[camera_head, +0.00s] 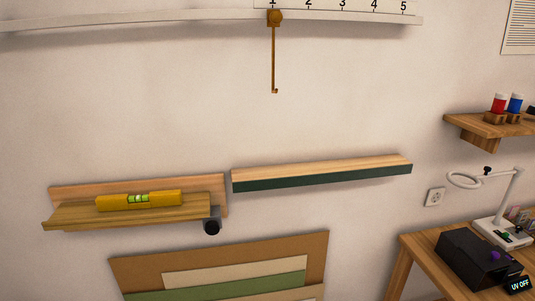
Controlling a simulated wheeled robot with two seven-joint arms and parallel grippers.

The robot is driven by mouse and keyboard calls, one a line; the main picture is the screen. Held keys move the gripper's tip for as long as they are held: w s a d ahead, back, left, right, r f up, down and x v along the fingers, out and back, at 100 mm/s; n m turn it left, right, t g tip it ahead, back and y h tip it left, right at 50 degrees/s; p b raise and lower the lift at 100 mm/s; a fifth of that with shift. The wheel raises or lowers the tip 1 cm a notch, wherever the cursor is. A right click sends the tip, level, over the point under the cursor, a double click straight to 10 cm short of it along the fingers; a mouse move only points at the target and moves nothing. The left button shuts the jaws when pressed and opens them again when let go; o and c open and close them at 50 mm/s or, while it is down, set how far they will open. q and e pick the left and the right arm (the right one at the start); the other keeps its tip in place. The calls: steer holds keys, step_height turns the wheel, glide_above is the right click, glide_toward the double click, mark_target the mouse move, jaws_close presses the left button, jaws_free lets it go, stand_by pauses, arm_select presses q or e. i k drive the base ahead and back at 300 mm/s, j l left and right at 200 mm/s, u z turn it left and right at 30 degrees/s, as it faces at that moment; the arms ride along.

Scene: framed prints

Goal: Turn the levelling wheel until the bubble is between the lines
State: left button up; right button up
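A yellow spirit level (115,202) lies on the wooden shelf (75,216) at the left of the head view. Its green vial (138,198) is near the middle of the level; the bubble and lines are too small to tell apart. A dark round knob (211,226), which looks like the levelling wheel, sits under the right end of that shelf on a grey bracket. The shelf looks slightly tilted in the picture, its right end higher. Neither of my grippers is in view.
A green-fronted ledge (320,177) is right of the shelf. A hook (274,60) hangs from the rail (150,19) above. Framed boards (220,266) stand below. At right are a desk (424,255) with a black box (480,258) and lamp, and a small shelf (485,125).

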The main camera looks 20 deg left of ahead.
mark_target(212, 227)
steer(key=u, duration=1)
